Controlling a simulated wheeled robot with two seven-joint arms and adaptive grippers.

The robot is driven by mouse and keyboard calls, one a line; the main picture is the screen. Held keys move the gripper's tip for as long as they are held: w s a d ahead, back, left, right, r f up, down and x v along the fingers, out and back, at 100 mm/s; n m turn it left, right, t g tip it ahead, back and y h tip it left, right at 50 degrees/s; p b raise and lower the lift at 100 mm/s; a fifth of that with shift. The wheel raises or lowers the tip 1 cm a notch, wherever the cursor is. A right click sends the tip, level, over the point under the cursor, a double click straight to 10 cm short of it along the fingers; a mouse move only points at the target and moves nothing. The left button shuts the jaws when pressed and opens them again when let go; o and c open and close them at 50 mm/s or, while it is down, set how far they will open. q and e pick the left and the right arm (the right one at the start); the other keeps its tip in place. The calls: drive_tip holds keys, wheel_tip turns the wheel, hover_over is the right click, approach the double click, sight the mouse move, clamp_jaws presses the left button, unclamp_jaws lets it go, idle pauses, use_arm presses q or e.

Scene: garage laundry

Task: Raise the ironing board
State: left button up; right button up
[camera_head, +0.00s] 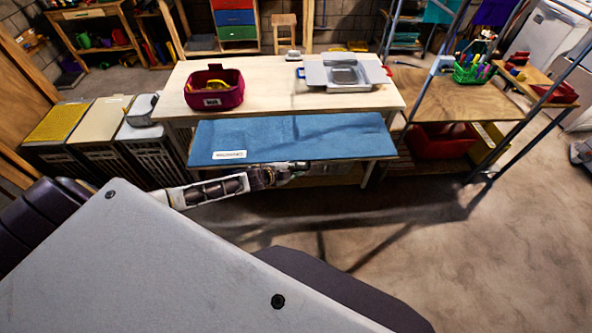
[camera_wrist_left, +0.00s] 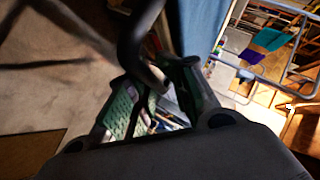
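The ironing board (camera_head: 290,137) is a flat blue panel with a white label, level and low in front of the wooden table in the head view. A blue strip of it (camera_wrist_left: 203,25) shows in the wrist view. My left gripper (camera_head: 300,168) reaches beneath its front edge, near the middle. In the wrist view the left gripper (camera_wrist_left: 155,95) has its two green-padded fingers apart. A dark curved bar (camera_wrist_left: 140,45) comes down at the fingertips; I cannot tell whether they touch it. The board's legs are mostly hidden. My right gripper is not in view.
The wooden table (camera_head: 270,85) behind the board carries a magenta basket (camera_head: 214,92) and a grey tray (camera_head: 345,76). Hampers (camera_head: 100,130) stand at left. A metal-framed rack and a wooden side table (camera_head: 450,100) stand at right. The floor (camera_head: 480,260) at front right is clear.

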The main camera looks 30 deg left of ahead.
use_arm(q)
drive_tip(key=shift+w+a+r, duration=0.1)
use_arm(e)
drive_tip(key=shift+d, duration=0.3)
use_arm(q)
drive_tip(key=shift+s+a+r, duration=0.1)
drive_tip(key=shift+s+a, duration=0.05)
drive_tip(key=shift+s, duration=0.4)
drive_tip(key=v, duration=1)
drive_tip(key=shift+s+r, duration=0.2)
drive_tip(key=shift+s, duration=0.15)
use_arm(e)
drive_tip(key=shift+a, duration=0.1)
use_arm(q)
drive_tip(key=shift+a, duration=0.1)
idle(0.7)
